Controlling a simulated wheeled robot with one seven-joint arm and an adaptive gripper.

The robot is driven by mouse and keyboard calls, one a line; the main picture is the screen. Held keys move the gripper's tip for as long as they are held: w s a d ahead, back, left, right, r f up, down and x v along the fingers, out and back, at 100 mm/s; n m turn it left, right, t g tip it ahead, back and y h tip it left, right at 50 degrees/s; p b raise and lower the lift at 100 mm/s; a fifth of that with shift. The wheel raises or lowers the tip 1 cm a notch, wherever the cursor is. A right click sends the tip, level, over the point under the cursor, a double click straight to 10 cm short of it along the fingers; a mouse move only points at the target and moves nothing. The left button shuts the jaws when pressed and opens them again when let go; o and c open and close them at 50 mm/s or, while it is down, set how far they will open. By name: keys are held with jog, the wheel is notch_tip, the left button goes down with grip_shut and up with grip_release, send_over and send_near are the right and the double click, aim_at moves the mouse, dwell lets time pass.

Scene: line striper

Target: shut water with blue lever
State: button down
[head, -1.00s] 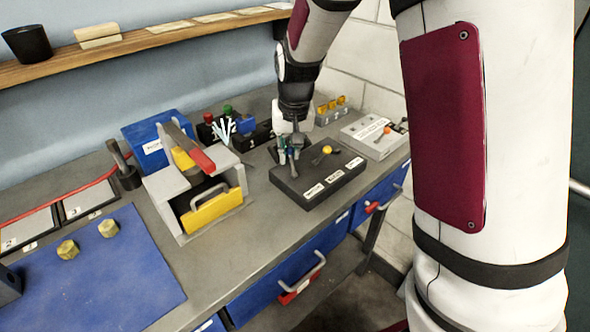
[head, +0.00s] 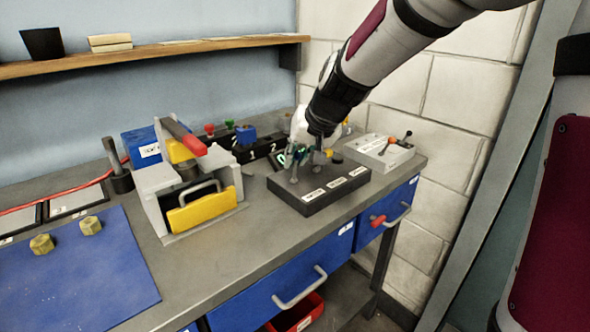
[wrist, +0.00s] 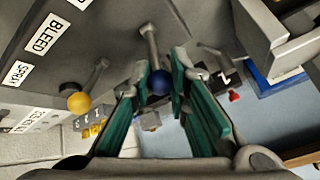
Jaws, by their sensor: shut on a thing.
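The dark control box (head: 345,192) with white labels stands near the bench's right end. In the wrist view, the blue lever's round knob (wrist: 160,82) tops a grey stem and sits between the green-lined fingers of my gripper (wrist: 164,92). My gripper is shut on this knob. In the head view, my gripper (head: 306,158) is low over the box, and it hides the blue knob. A yellow-knobbed lever (wrist: 78,102) stands beside it, clear of the fingers. The wrist view shows labels reading BLEED (wrist: 42,34) and SPRAY (wrist: 17,73).
A grey panel (head: 380,150) with small levers stands right of the box. A grey housing with a yellow front (head: 203,208) stands to the left. Coloured valve knobs (head: 228,125) are behind.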

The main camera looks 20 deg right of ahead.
jog(key=shift+s+d+f+t+y+b, duration=0.25)
jog(key=shift+s+t+b, duration=0.35)
jog(key=shift+b, duration=2.85)
jog(key=shift+s+d+f+t+y+b, duration=0.2)
jog(key=shift+t+b, duration=0.7)
jog(key=shift+b, duration=2.5)
jog(key=shift+s+b, duration=0.2)
jog(key=shift+b, duration=0.9)
jog(key=shift+s+t+y+b, duration=0.2)
jog(key=shift+t+b, duration=0.4)
jog(key=shift+b, duration=0.9)
jog(key=c, duration=1.5)
grip_release()
jog(key=v, duration=1.2)
jog(key=shift+d+r, duration=0.1)
